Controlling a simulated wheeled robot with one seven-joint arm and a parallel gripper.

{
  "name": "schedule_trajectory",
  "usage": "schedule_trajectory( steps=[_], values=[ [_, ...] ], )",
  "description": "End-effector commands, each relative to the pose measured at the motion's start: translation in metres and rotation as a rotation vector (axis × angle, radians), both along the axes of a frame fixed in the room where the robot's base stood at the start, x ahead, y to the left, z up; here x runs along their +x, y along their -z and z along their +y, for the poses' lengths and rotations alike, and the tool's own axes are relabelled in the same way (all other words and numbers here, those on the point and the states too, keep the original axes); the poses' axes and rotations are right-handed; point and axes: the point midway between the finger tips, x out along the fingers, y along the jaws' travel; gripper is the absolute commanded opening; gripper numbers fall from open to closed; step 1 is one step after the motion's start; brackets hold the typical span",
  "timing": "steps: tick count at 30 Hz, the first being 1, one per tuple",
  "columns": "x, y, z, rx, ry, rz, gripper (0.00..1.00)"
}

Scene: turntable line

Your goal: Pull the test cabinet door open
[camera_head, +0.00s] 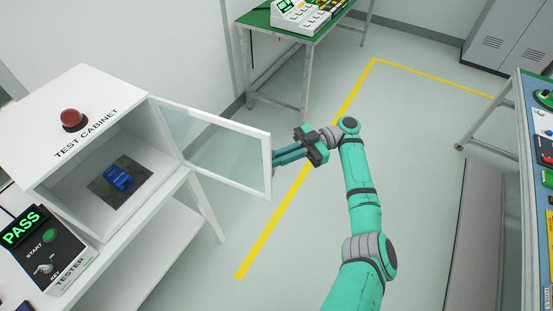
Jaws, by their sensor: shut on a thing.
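The white test cabinet (106,101) stands on a white bench at the left, with a red dome on top. Its glass door (222,150), in a white frame, is swung wide open to the right. A blue device (122,178) lies on a dark pad inside the cabinet. My gripper (276,160) is at the door's free edge, on its right side, with its green fingers reaching left to it. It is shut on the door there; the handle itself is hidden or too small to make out.
A tester box (62,252) showing PASS stands in front of the cabinet. A green-topped table (262,18) with equipment is at the back. A blue workbench (532,150) stands at the right, grey lockers (500,40) behind. The floor with yellow lines between is clear.

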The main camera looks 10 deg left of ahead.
Motion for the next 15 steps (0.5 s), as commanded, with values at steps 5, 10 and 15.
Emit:
schedule_trajectory(
  steps=[5,10,15],
  values=[
    [-0.0016,0.0014,0.0091,-0.002,-0.008,0.002,0.00],
    [-0.0018,0.0014,0.0088,-0.001,-0.008,0.003,0.17],
    [-0.0009,0.0015,0.0030,-0.002,0.000,0.002,0.26]
  ],
)
